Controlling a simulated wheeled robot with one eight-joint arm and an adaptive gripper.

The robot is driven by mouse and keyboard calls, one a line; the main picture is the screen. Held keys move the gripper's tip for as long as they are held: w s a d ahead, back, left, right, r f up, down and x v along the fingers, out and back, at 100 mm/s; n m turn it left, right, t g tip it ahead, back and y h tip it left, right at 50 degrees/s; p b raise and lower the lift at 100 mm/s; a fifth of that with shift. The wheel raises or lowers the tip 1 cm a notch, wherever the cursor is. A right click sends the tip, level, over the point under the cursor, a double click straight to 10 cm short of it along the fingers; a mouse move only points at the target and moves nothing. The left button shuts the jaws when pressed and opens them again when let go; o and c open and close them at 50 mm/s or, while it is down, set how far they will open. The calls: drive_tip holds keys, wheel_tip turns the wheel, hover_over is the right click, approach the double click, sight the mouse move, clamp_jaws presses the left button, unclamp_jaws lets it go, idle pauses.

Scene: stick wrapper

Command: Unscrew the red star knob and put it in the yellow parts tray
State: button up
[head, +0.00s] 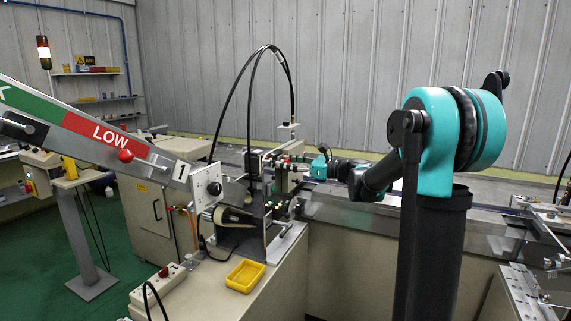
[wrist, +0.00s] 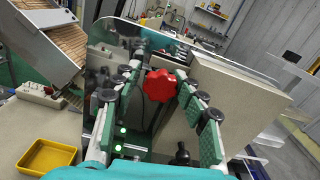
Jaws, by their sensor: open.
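The red star knob (wrist: 160,85) shows in the wrist view, between the tips of my gripper's two green-padded fingers. My gripper (wrist: 163,76) is open around it; I cannot tell whether either pad touches the knob. In the head view my gripper (head: 298,163) reaches from the right to the wrapper machine, and I cannot make out the knob clearly there. The yellow parts tray (head: 245,276) sits on the cabinet top in front of the machine and looks empty. It also shows at the lower left of the wrist view (wrist: 48,156).
The slanted stick chute (head: 120,135) with a round red knob (head: 125,156) rises left of the machine. Black cables (head: 250,90) arch above the machine. Upright plates stand close around my gripper.

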drive_tip(key=m, duration=0.3)
drive_tip(key=shift+f+m, duration=0.15)
drive_tip(key=shift+m, duration=0.25)
drive_tip(key=m, duration=0.3)
drive_tip(key=shift+m, duration=0.3)
drive_tip(key=m, duration=0.3)
drive_tip(key=shift+m, duration=0.3)
drive_tip(key=m, duration=0.4)
drive_tip(key=shift+m, duration=0.3)
